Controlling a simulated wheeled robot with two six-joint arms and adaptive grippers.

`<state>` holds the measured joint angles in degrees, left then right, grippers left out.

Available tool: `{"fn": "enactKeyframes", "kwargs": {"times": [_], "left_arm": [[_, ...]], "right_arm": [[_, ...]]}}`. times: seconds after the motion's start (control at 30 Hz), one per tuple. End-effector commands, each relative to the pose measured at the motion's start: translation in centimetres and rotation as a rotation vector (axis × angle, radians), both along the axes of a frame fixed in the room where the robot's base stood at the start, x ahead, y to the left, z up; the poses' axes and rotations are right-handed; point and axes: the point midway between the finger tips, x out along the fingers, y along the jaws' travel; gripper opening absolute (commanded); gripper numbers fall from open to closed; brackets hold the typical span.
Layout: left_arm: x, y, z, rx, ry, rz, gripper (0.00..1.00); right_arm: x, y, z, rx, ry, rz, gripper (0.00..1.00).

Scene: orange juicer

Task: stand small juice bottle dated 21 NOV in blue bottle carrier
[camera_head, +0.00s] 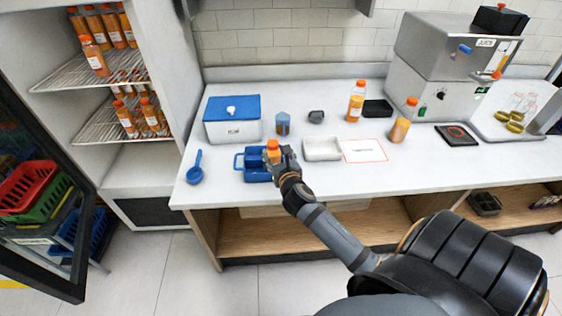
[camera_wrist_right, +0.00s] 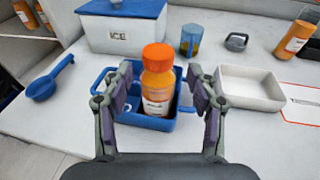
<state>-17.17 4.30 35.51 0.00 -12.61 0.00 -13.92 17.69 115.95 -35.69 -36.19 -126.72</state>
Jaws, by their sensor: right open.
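A small orange juice bottle (camera_wrist_right: 158,82) with an orange cap stands upright in the blue bottle carrier (camera_wrist_right: 185,121) in the right wrist view. Its white label faces me, but the date is too small to read. In the head view the bottle (camera_head: 273,150) and the carrier (camera_head: 256,176) are partly hidden by my right gripper. My right gripper (camera_wrist_right: 158,92) is open, with one finger on each side of the bottle and visible gaps between. My left gripper is not in view.
A white ice box (camera_head: 232,130) with a blue lid, a blue scoop (camera_head: 195,170), a blue cup (camera_head: 283,124) and a white tray (camera_head: 322,149) surround the carrier. Other juice bottles (camera_head: 400,124) stand farther right. An open fridge (camera_head: 85,72) holds several bottles at left.

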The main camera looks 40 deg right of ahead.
Motion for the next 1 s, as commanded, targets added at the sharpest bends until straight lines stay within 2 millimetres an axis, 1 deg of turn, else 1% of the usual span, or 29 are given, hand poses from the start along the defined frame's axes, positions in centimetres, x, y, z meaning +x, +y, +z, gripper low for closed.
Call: {"fn": "enactKeyframes", "kwargs": {"times": [0.03,0.1,0.2,0.3,0.43,0.9,0.97,1.0], "left_arm": [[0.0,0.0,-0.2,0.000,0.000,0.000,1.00],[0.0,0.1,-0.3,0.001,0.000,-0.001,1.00],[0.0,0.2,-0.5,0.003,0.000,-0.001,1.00],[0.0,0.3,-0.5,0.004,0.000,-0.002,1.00],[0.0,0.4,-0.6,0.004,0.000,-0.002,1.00],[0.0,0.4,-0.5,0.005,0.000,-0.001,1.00],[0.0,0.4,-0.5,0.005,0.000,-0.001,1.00],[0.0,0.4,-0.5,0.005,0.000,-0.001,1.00]], "right_arm": [[-1.2,0.5,0.0,0.000,0.002,0.001,0.59],[-2.7,1.0,0.3,0.002,0.001,0.001,0.59],[-4.3,1.7,0.7,0.003,0.001,0.000,0.59],[-5.3,2.1,1.1,0.002,-0.001,0.001,0.59],[-5.8,2.2,1.3,0.001,-0.001,0.000,0.59],[-5.8,2.2,1.3,0.001,-0.002,-0.001,0.59],[-5.9,2.2,1.1,0.029,-0.003,-0.011,0.59],[-6.2,2.1,0.8,0.081,-0.005,-0.030,0.59]]}}
